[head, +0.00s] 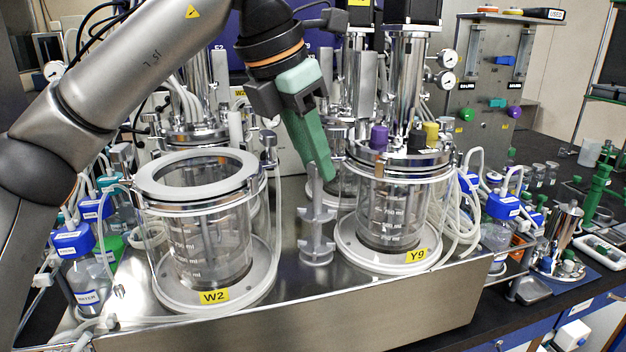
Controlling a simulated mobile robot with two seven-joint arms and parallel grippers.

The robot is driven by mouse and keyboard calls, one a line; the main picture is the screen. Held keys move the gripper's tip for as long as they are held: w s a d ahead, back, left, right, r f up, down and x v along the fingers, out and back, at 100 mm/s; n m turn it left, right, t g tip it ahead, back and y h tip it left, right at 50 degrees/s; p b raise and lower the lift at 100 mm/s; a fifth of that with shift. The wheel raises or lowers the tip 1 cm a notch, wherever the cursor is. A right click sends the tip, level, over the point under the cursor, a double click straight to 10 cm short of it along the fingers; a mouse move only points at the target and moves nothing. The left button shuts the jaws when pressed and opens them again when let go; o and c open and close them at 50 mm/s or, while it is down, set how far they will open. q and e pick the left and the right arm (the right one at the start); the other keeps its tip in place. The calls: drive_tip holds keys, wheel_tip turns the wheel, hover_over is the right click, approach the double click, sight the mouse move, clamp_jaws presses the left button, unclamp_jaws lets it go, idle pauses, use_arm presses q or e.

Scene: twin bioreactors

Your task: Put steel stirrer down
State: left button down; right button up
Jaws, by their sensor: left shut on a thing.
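The steel stirrer (316,220) is a grey shaft with bladed discs. It is upright between the two glass vessels, low over or on the steel deck; I cannot tell whether its foot touches. My left gripper (321,172) comes down from above with green fingers and is shut on the stirrer's top end. The left vessel (200,245), labelled W2, has an open ring top. The right vessel (392,215), labelled Y9, has a closed lid with fittings. My right gripper is not in view.
The steel deck (330,292) has a little free room in front of the stirrer. Pale tubes (462,215) loop beside the right vessel. Bottles with blue caps (78,262) stand at the left. A black bench (590,290) with glassware and green items lies at the right.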

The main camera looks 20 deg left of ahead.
sight(309, 169)
use_arm(q)
drive_tip(key=shift+w+a+f, duration=0.1)
drive_tip(key=shift+w+f, duration=0.05)
drive_tip(key=shift+f, duration=0.75)
drive_tip(key=shift+w+a+f, duration=0.1)
drive_tip(key=shift+f, duration=0.8)
drive_tip(key=shift+f+b, duration=0.15)
drive_tip(key=shift+b, duration=0.2)
drive_tip(key=c, duration=0.7)
unclamp_jaws()
drive_tip(key=shift+s+r, duration=0.1)
drive_tip(key=shift+r, duration=0.3)
drive_tip(key=p+v, duration=0.1)
drive_tip(key=v, duration=1)
drive_tip(key=shift+r+p, duration=0.25)
drive_tip(key=shift+p, duration=0.05)
